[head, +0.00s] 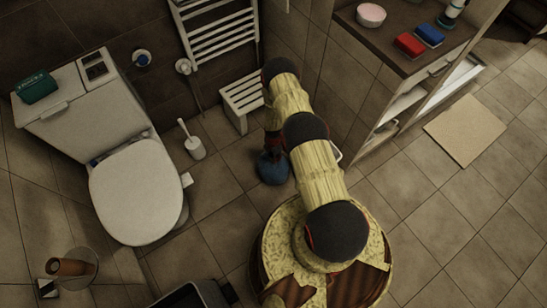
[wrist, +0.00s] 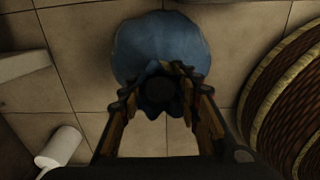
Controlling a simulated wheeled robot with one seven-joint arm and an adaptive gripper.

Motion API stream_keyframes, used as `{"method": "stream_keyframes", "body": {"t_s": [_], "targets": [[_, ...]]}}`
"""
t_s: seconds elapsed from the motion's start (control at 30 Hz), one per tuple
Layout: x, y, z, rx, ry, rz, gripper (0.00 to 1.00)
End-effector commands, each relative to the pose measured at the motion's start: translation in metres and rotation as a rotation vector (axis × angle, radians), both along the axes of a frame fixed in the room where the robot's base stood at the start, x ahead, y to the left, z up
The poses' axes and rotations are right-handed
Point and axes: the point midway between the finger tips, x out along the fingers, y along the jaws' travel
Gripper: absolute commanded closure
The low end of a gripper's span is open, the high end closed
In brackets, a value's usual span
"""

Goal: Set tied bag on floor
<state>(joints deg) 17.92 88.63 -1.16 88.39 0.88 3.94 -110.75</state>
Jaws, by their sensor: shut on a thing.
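The tied bag is a round blue bag (head: 272,169) low over or on the tiled floor, in the middle of the head view. It also shows at the top centre of the wrist view (wrist: 160,40), with its gathered neck towards me. My gripper (wrist: 158,88) points down from above and its fingers close around the bag's neck. In the head view my arm hides part of the gripper and bag. I cannot tell whether the bag's underside touches the floor (head: 230,210).
A white slatted stool (head: 241,101) stands just behind the bag. A toilet brush in its holder (head: 195,148) and a toilet (head: 137,190) are to the left. A cabinet (head: 400,95) is to the right. A beige mat (head: 465,130) lies at far right. Bare floor surrounds the bag.

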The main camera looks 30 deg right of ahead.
Motion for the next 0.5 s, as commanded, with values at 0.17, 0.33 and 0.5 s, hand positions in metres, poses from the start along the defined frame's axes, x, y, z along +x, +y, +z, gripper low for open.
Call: {"method": "stream_keyframes", "body": {"t_s": [0.17, 0.33, 0.5], "targets": [[-0.0010, 0.0004, -0.0021, 0.001, 0.002, 0.000, 1.00], [-0.0017, 0.0006, -0.0026, 0.001, 0.003, 0.000, 0.60], [-0.0015, 0.0005, -0.0025, 0.001, 0.002, 0.000, 0.50]]}}
